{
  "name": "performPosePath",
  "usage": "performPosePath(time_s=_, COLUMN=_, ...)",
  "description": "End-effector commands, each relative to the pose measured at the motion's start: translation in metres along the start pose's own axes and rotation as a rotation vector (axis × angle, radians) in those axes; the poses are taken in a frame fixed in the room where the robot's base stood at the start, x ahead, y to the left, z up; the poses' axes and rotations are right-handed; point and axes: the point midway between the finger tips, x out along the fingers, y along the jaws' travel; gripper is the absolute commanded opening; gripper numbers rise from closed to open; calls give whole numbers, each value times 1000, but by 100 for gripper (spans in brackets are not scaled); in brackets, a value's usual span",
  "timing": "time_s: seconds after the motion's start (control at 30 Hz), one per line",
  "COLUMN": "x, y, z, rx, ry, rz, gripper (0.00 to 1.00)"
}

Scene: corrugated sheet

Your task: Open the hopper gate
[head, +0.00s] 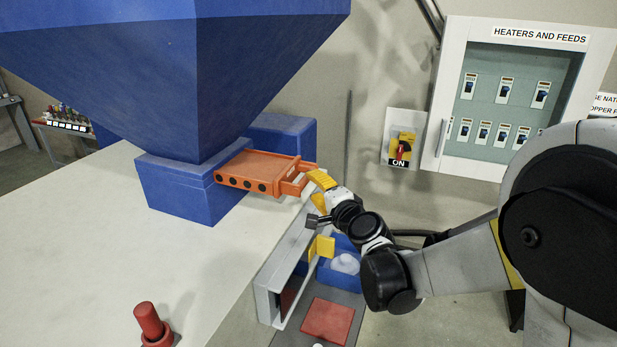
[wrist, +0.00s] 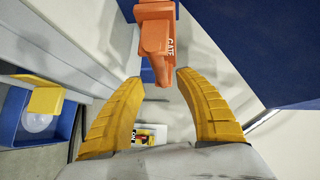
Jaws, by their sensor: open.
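The orange hopper gate (head: 258,172) is a flat slide with dark holes along its side, sticking out of the blue neck (head: 180,192) under the blue hopper (head: 170,75). Its handle (head: 297,184) is at the right end. In the wrist view the orange handle, lettered "GATE" (wrist: 157,45), points down between my yellow fingers. My gripper (head: 316,188) is open at the handle's outer end; it also shows in the wrist view (wrist: 160,82). A gap shows on each side of the handle there. How far the slide reaches inside the neck is hidden.
A white table (head: 90,230) carries the hopper and a red knob (head: 149,322). Below my gripper are a blue bin (head: 340,272) and a red panel (head: 327,320). A yellow switch (head: 402,148) marked "ON" and a breaker cabinet (head: 515,90) are on the wall.

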Motion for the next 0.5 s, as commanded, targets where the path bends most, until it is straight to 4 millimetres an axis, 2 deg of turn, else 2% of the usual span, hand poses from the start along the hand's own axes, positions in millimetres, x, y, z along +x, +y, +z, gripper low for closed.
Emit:
performPosePath(time_s=0.1, x=25, y=0, z=1, rx=-1, ry=-2, rz=0, gripper=41)
performPosePath(time_s=0.2, x=40, y=0, z=0, rx=-1, ry=-1, rz=0, gripper=41)
performPosePath(time_s=0.33, x=53, y=0, z=0, rx=-2, ry=-1, rz=0, gripper=41)
performPosePath(time_s=0.5, x=58, y=0, z=0, rx=-2, ry=-1, rz=0, gripper=41)
